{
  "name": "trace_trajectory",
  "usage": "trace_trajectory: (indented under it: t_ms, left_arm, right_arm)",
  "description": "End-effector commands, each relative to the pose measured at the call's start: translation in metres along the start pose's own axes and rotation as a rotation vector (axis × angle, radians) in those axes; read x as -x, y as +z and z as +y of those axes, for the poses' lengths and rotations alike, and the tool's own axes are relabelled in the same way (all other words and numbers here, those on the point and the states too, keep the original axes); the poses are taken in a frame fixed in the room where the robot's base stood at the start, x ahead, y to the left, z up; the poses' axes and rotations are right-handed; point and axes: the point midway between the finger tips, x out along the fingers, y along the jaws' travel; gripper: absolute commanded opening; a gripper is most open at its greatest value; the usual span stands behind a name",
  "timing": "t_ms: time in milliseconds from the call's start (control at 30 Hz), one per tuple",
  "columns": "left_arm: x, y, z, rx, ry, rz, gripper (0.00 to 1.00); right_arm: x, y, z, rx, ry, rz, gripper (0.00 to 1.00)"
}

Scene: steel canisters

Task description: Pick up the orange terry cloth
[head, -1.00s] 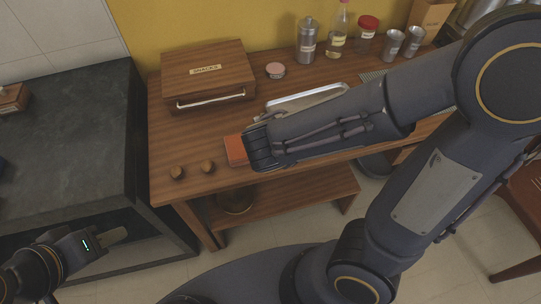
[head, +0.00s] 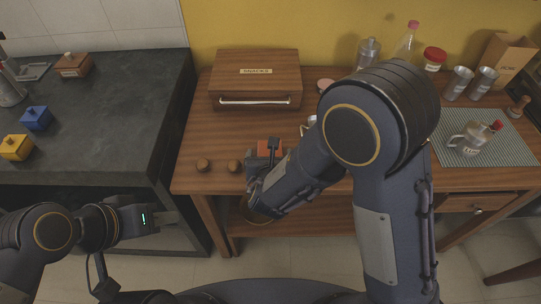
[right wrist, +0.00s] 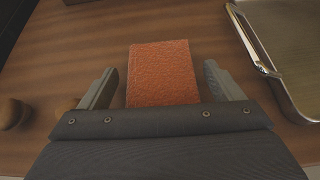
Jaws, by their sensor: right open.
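The orange terry cloth (head: 268,147) lies folded near the front edge of the wooden table, partly hidden by my right arm in the head view. In the right wrist view the orange terry cloth (right wrist: 161,75) is a flat rectangle straight ahead. My right gripper (right wrist: 164,85) is open and empty, its two fingers on either side of the cloth's near part with a gap at each side. How high it is above the table is hard to tell. My left gripper (head: 168,220) is away at the lower left, seen edge-on, in front of the dark counter.
A wooden snacks box (head: 256,85) stands behind. The dark counter (head: 110,110) is farther left.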

Motion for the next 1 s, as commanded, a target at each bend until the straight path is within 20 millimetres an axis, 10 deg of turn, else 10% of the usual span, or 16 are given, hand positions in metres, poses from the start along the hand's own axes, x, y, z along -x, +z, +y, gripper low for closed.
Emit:
trace_trajectory:
  t_ms: [333,700,1000]
  left_arm:
    - [-0.0005,0.0003,-0.0002,0.000,0.000,0.000,0.34]
    - [-0.0005,0.0003,-0.0002,0.000,0.000,0.000,0.34]
    - [0.0002,0.0000,0.0001,0.000,0.000,0.000,0.34]
  right_arm:
    - [-0.0100,0.0000,-0.0004,0.000,-0.001,0.000,0.86]
    - [-0.0097,0.0000,-0.0005,-0.001,-0.001,0.000,0.38]
    - [-0.0083,0.0027,-0.0004,-0.002,-0.001,0.000,0.35]
